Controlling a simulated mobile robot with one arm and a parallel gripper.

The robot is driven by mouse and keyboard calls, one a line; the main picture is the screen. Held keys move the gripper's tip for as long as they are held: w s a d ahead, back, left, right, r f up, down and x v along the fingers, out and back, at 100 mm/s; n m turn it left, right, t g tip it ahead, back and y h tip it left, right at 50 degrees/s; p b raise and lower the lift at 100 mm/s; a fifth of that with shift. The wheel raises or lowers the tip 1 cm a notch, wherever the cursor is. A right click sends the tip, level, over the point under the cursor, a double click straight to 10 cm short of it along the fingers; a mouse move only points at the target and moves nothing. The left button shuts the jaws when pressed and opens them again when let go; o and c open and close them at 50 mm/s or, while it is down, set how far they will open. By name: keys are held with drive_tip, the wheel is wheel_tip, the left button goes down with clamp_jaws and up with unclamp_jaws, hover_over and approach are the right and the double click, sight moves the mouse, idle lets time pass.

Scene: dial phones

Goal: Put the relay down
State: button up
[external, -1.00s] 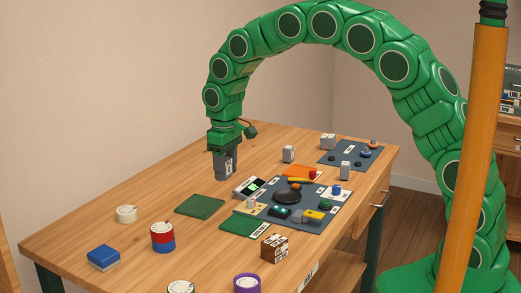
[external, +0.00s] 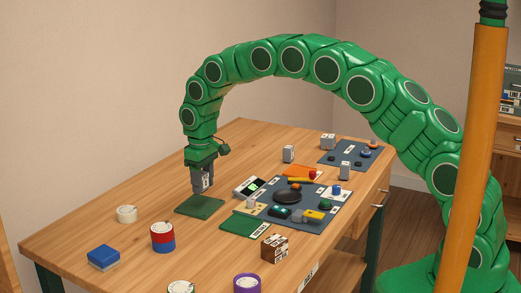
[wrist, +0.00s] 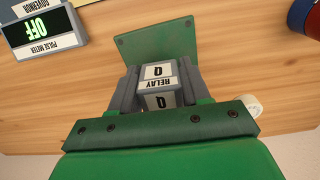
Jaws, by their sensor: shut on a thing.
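The relay (wrist: 158,84) is a small grey block with white labels reading "RELAY" and "Q". My gripper (external: 203,188) is shut on it, with one dark finger on each side in the wrist view. My gripper points down over the far part of a flat green pad (external: 200,208). In the wrist view the pad (wrist: 150,40) shows just beyond the relay. I cannot tell whether the relay's underside touches the pad or hangs a little above it.
A pulse meter (external: 249,187) reading OFF and a dark board (external: 308,222) of parts stand to the right. A second green pad (external: 240,225) lies nearer the front. A white roll (external: 126,214), a red-blue can (external: 162,238) and a blue block (external: 103,257) stand to the left.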

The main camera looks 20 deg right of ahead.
sight(201, 205)
drive_tip(key=shift+w+a+f, duration=0.35)
drive_tip(key=shift+w+f, duration=0.15)
drive_tip(key=shift+f, duration=1.8)
drive_tip(key=shift+f, duration=0.15)
drive_tip(key=o, duration=1.1)
wheel_tip(201, 205, up, 11)
drive_tip(key=shift+w+r, duration=0.1)
drive_tip(key=shift+r, duration=0.55)
